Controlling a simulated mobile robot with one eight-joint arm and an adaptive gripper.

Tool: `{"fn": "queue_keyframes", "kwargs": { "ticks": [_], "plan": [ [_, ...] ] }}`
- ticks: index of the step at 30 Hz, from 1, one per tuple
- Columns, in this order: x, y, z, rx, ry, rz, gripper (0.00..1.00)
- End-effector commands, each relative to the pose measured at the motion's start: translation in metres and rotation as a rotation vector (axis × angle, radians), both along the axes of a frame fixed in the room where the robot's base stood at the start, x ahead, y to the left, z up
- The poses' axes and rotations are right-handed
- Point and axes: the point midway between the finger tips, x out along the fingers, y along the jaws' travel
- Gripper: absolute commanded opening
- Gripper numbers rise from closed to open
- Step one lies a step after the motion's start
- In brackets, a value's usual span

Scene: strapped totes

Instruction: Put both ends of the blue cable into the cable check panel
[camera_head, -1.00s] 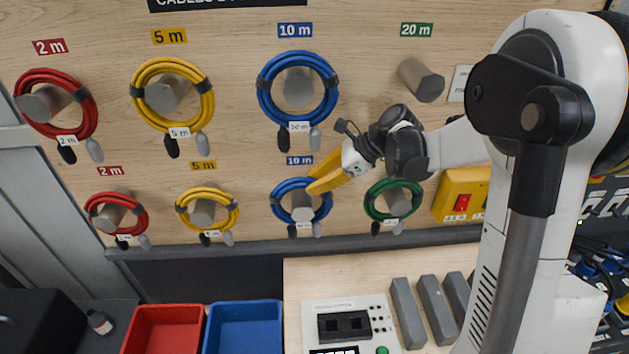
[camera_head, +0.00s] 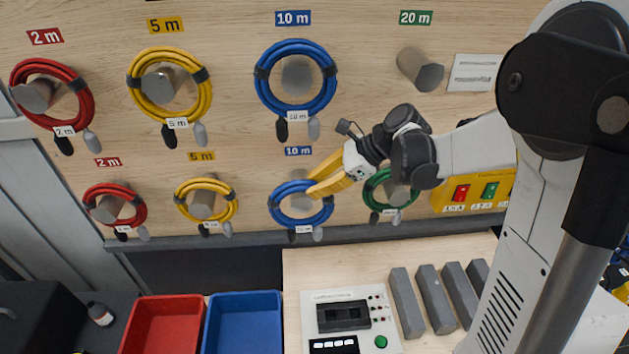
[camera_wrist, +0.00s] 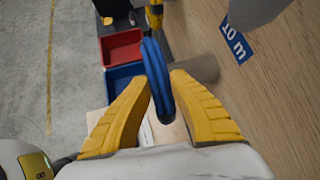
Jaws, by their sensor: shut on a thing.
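The lower blue cable (camera_head: 285,214) is a coil around a grey peg under a blue "10 m" label; its dark and grey ends hang down. My gripper (camera_head: 314,188) reaches it from the upper right, and its yellow fingers are shut on the top of the coil. The wrist view shows the blue coil (camera_wrist: 157,75) edge-on between the fingertips. A second, larger blue cable (camera_head: 263,88) hangs on the peg above. The cable check panel (camera_head: 316,296), pale with a black socket block, small lights and a green button, lies on the bench below.
Red, yellow and green coils hang on pegs; the green coil (camera_head: 378,178) is close beside my gripper. The top-right peg (camera_head: 420,70) is empty. A red bin (camera_head: 165,301) and a blue bin (camera_head: 243,298) stand left of the panel; grey blocks (camera_head: 436,296) stand right.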

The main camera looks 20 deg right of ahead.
Motion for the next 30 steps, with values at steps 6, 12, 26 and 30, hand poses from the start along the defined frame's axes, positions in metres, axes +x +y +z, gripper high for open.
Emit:
{"fn": "queue_keyframes", "kwargs": {
  "ticks": [6, 12, 26, 30],
  "plan": [
    [-0.010, 0.002, 0.001, 0.002, -0.001, -0.001, 0.00],
    [-0.019, 0.004, 0.001, 0.002, -0.001, -0.001, 0.00],
    [-0.039, 0.008, 0.001, 0.002, -0.001, -0.001, 0.00],
    [-0.046, 0.009, 0.001, 0.002, -0.001, -0.001, 0.00]
  ]
}}
